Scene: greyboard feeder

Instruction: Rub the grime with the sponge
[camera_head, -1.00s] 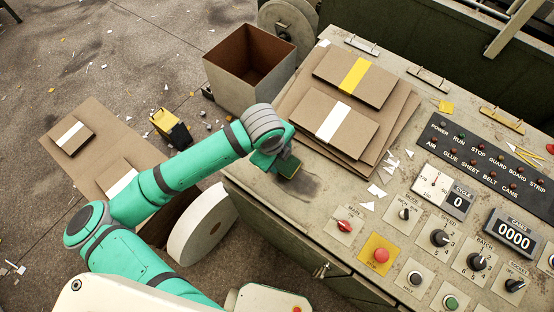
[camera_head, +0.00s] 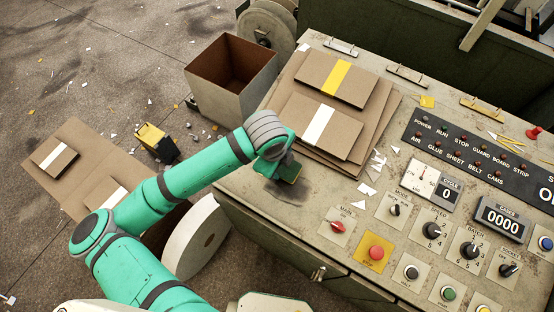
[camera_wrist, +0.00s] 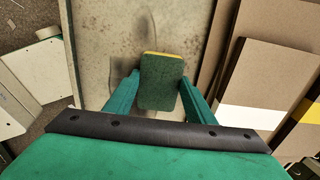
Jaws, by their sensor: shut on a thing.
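My gripper (camera_head: 280,168) is shut on the sponge (camera_head: 291,173), a green block with a thin yellow layer. In the wrist view the sponge (camera_wrist: 160,84) sits between the two teal fingers. The grime (camera_head: 291,194) is a dark smudge on the pale worn top of the machine (camera_head: 262,204), left of the control knobs. The sponge is over or at the far side of the smudge and covers part of it. I cannot tell whether it touches the surface. In the wrist view, dark staining (camera_wrist: 122,50) shows beside the sponge.
Stacked brown boards (camera_head: 322,128) with white and yellow bands lie just behind the sponge. White paper scraps (camera_head: 366,190) and a red main switch (camera_head: 337,226) are to the right. An open cardboard box (camera_head: 232,85) stands behind left. A white roll (camera_head: 197,240) is below the arm.

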